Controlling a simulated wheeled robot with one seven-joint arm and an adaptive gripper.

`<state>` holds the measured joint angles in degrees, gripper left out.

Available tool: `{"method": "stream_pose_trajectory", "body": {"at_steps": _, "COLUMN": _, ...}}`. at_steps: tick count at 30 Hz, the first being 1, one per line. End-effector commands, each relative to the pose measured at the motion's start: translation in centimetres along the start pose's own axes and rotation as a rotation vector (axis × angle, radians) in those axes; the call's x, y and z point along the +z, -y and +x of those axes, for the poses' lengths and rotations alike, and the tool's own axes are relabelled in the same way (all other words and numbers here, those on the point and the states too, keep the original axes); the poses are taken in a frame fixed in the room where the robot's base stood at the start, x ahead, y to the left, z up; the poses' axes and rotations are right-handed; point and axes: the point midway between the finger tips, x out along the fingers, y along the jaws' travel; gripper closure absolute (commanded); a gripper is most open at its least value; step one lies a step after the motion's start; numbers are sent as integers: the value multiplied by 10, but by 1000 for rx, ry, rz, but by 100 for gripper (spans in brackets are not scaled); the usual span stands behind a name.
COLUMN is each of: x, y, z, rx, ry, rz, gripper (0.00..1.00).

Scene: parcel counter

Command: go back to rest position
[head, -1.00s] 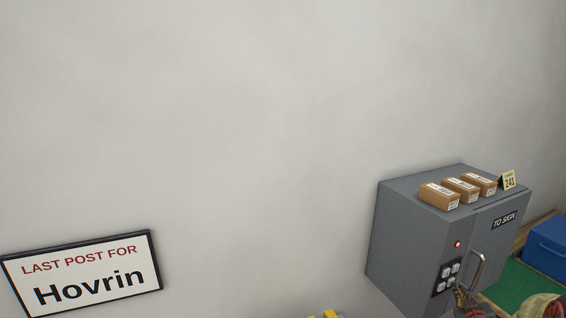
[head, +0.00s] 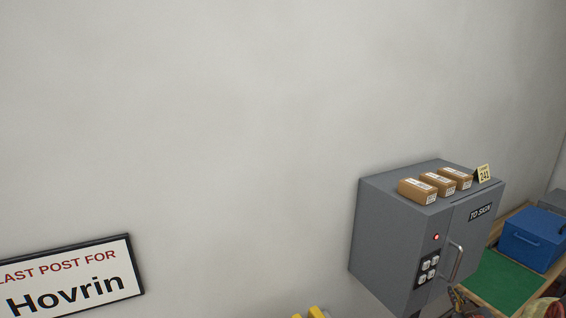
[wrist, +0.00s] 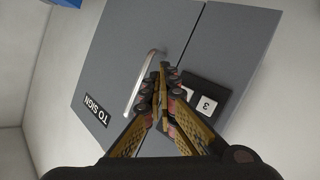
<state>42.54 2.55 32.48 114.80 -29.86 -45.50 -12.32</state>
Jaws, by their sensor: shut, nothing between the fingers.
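My gripper (wrist: 160,88) is shut with nothing in it, in the wrist view. Its fingers point at the grey cabinet door (wrist: 122,62), which carries a curved metal handle (wrist: 141,84) and a "TO SIGN" label (wrist: 97,108). The fingertips overlap the handle's edge in this view; I cannot tell whether they touch it. In the head view the grey cabinet (head: 392,235) hangs on the wall at the right with its door closed. Part of my arm may show at the lower right edge; the gripper itself is not clear there.
Three brown parcels (head: 437,184) and a tag marked 241 (head: 484,174) sit on the cabinet. A red light (head: 436,237) and keypad (head: 428,272) are on its front. A blue box (head: 533,238) and green mat (head: 502,282) lie beyond. A Hovrin sign (head: 72,277) hangs left.

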Motion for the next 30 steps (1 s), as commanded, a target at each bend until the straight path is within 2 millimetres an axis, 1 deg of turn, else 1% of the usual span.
{"method": "stream_pose_trajectory", "body": {"at_steps": 6, "x": 6, "y": -6, "z": -8, "rx": 0, "ry": 1, "rz": -1, "gripper": 100}}
{"method": "stream_pose_trajectory", "body": {"at_steps": 24, "x": 7, "y": -5, "z": -8, "rx": -2, "ry": 7, "rz": 5, "gripper": 100}}
{"method": "stream_pose_trajectory", "body": {"at_steps": 26, "x": 15, "y": -4, "z": -8, "rx": -7, "ry": 34, "rz": 12, "gripper": 100}}
{"method": "stream_pose_trajectory", "body": {"at_steps": 28, "x": 32, "y": -1, "z": -9, "rx": -13, "ry": 99, "rz": 31, "gripper": 100}}
{"method": "stream_pose_trajectory", "body": {"at_steps": 29, "x": 44, "y": 1, "z": -11, "rx": -17, "ry": 141, "rz": 43, "gripper": 100}}
{"method": "stream_pose_trajectory", "body": {"at_steps": 30, "x": 64, "y": 5, "z": -16, "rx": -23, "ry": 210, "rz": 66, "gripper": 100}}
